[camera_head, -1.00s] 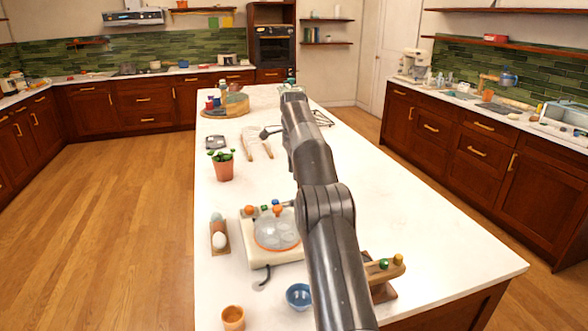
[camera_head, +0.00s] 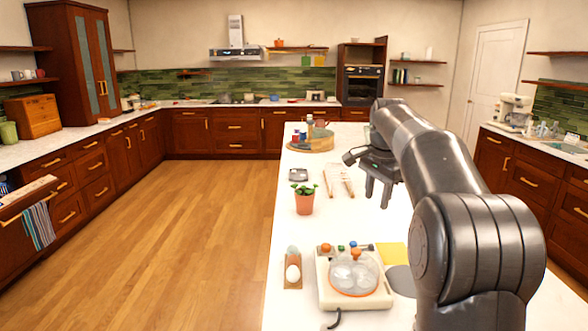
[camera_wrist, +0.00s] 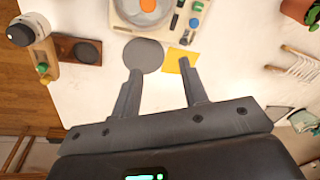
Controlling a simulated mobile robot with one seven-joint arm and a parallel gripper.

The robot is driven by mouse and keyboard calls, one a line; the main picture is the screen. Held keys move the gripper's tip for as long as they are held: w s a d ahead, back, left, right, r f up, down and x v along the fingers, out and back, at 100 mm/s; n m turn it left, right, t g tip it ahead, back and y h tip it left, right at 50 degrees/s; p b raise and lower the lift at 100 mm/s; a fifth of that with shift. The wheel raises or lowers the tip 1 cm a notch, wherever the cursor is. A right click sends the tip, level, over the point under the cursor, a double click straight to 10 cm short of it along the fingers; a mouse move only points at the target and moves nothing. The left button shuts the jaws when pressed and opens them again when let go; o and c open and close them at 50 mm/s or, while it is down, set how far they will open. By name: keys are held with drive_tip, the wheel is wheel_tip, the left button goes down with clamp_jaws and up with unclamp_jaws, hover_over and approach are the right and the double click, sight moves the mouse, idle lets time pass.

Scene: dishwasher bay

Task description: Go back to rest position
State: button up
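My gripper (camera_head: 378,180) is raised above the white island counter (camera_head: 345,220), with its fingers pointing down. In the wrist view my gripper (camera_wrist: 160,88) has its two fingers spread apart with nothing between them. Beyond the fingertips lie a grey disc (camera_wrist: 143,55) and a yellow square (camera_wrist: 177,62), both flat on the counter. My arm bends across the right side of the head view and hides part of the counter.
On the island stand a potted plant (camera_head: 304,203), a cream appliance with a clear dome (camera_head: 354,272), an egg holder (camera_head: 292,274) and a round wooden tray (camera_head: 311,143). Open wooden floor (camera_head: 190,230) lies left of the island.

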drive_tip(key=s+a+r+n+t, duration=0.1)
drive_tip(key=s+n, duration=0.1)
drive_tip(key=s, duration=0.4)
drive_tip(key=s+a+r+n, duration=0.1)
drive_tip(key=s+a+n, duration=0.1)
drive_tip(key=s, duration=0.3)
drive_tip(key=s+a+f+n+t, duration=0.1)
drive_tip(key=s+f+n, duration=0.3)
drive_tip(key=s, duration=0.9)
drive_tip(key=s+a+f+n+t, duration=0.1)
drive_tip(key=s+f+n, duration=0.3)
drive_tip(key=s+f, duration=0.5)
drive_tip(key=s+a, duration=0.1)
drive_tip(key=s, duration=0.3)
drive_tip(key=shift+s+t, duration=0.25)
drive_tip(key=shift+t, duration=0.05)
drive_tip(key=shift+o, duration=0.3)
drive_tip(key=shift+r, duration=0.1)
